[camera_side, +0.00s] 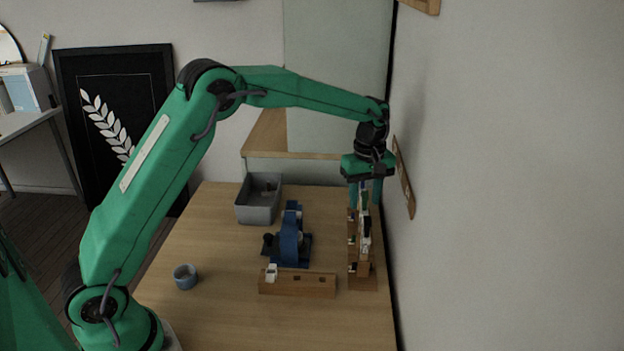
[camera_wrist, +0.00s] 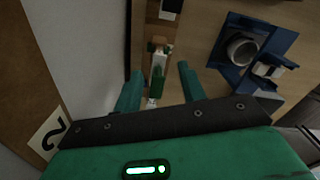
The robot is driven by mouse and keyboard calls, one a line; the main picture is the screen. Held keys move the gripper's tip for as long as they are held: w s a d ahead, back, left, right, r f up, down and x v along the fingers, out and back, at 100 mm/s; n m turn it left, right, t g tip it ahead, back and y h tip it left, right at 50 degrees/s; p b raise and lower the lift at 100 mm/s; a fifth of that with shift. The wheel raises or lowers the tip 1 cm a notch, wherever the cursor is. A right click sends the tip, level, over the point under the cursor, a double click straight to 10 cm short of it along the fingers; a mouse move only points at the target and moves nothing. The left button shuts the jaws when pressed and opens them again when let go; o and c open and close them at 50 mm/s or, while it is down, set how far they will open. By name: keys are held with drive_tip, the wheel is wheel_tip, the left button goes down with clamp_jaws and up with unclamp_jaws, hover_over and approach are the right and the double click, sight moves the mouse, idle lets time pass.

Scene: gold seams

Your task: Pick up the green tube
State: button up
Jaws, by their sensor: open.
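A green tube (camera_side: 364,199) shows in the side view at the upper end of the wooden rack (camera_side: 362,279), partly hidden by my fingers. My gripper (camera_side: 365,205) points down over that end of the rack, its fingers open on either side of the tube. In the wrist view, a green and white piece (camera_wrist: 155,84), seemingly the tube, lies between the spread fingers of my gripper (camera_wrist: 159,70). I cannot tell whether either finger touches it.
White pieces stand along the rack, close to the right wall. A blue device (camera_side: 289,242) stands to the left, with a low wooden block (camera_side: 310,286) in front. A grey bin (camera_side: 256,214) and a small cup (camera_side: 185,278) stand further left. The table's front is clear.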

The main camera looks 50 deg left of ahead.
sight(365, 210)
drive_tip(key=shift+w+f, duration=0.15)
drive_tip(key=shift+f, duration=2.75)
drive_tip(key=shift+c, duration=0.4)
clamp_jaws()
